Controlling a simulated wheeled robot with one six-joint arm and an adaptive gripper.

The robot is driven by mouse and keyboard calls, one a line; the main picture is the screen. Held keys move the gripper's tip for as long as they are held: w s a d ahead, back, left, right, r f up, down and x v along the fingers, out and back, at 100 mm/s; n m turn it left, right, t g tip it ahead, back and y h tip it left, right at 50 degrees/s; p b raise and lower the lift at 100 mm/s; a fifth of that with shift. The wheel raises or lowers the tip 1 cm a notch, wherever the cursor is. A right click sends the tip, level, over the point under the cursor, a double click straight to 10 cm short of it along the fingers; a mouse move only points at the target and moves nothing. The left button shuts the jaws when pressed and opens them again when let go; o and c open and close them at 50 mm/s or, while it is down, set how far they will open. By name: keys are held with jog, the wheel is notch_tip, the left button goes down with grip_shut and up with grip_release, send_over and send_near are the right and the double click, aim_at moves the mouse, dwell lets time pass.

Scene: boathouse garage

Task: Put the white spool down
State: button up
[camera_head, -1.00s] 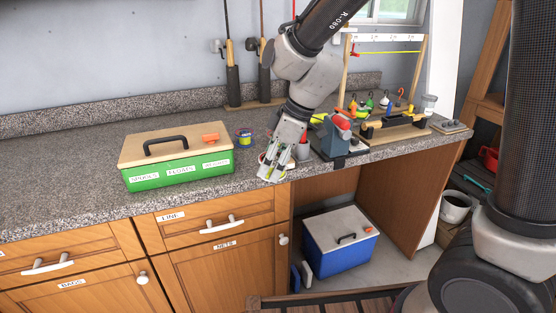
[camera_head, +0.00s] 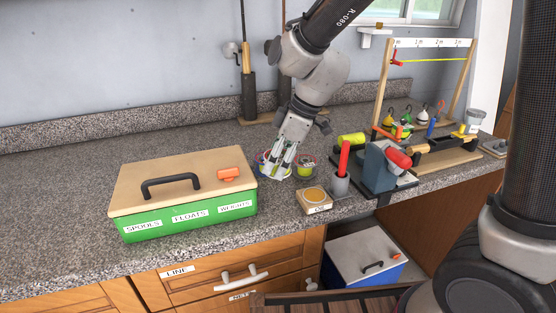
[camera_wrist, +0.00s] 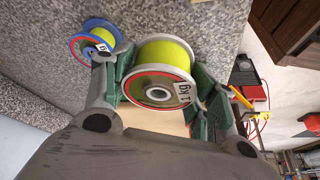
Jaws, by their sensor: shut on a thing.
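The white spool (camera_wrist: 158,82) has white rims, a red inner ring, yellow line and a "1 kg" label in the wrist view. My gripper (camera_wrist: 165,92) is shut on it, one finger pad on each side. In the head view my gripper (camera_head: 277,172) points down low over the granite counter, right of the green box. The fingers partly hide the spool there, and I cannot tell whether it touches the counter. A blue-rimmed spool with yellow line (camera_wrist: 95,42) stands close beside it in the wrist view.
The green box with a wooden lid (camera_head: 183,202) stands to the left. Another yellow spool (camera_head: 306,168) is just right of my gripper. The counter (camera_head: 60,190) left of the box is clear.

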jog(key=shift+f, duration=0.1)
send_over(273, 193)
jog(key=d, duration=0.1)
jog(key=shift+s+d+f, duration=0.1)
jog(key=shift+f, duration=1.15)
jog(key=shift+d+f, duration=0.1)
jog(key=shift+f, duration=1.1)
jog(key=shift+f, duration=0.75)
jog(key=shift+f, duration=0.25)
jog(key=o, duration=1.2)
